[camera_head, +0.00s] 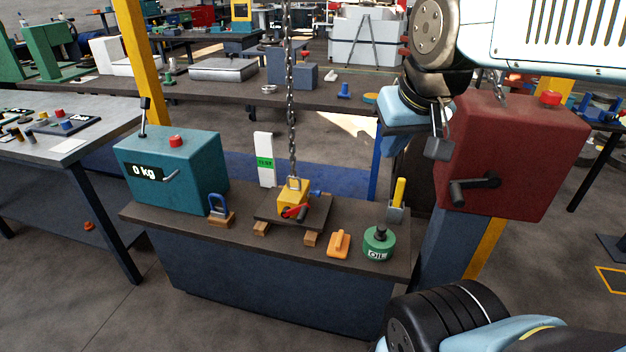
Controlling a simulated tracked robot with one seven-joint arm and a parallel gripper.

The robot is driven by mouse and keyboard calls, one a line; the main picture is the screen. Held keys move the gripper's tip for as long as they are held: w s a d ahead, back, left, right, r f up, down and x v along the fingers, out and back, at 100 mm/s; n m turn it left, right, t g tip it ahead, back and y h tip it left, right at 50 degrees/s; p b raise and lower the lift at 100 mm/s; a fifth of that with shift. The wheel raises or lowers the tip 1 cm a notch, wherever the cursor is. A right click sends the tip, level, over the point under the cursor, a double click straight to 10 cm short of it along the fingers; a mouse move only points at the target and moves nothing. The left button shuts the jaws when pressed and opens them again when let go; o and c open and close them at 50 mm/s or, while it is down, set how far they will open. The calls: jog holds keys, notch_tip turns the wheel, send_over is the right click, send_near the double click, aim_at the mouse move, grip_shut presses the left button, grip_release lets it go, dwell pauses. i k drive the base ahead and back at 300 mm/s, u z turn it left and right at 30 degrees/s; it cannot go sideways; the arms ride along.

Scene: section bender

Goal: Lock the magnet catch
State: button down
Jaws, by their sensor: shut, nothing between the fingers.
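The magnet is a small yellow block (292,198) under a hanging chain (291,100). It sits on a dark plate (262,208) on the bench, centre of the head view. A red lever (296,212), seemingly the catch, lies at a slant across its front. A small blue part (315,193) sticks out at its right. Whether the catch is locked cannot be told. My gripper (438,148) is at the upper right, in front of the red box. It is shut and empty, well above and to the right of the magnet, touching nothing I can see.
Wooden blocks (311,239) support the plate. Near it are a blue shackle on wood (220,210), an orange-handled block (339,243), a green oil can (378,244) and a yellow-handled tool (398,200). A teal box (172,168) reads 0 kg; a red box (512,155) with crank stands right.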

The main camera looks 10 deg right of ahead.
aim_at(318, 193)
jog(key=u, duration=0.1)
jog(key=k, duration=1.3)
jog(key=u, duration=0.4)
jog(key=i, duration=1.95)
jog(key=z, duration=0.3)
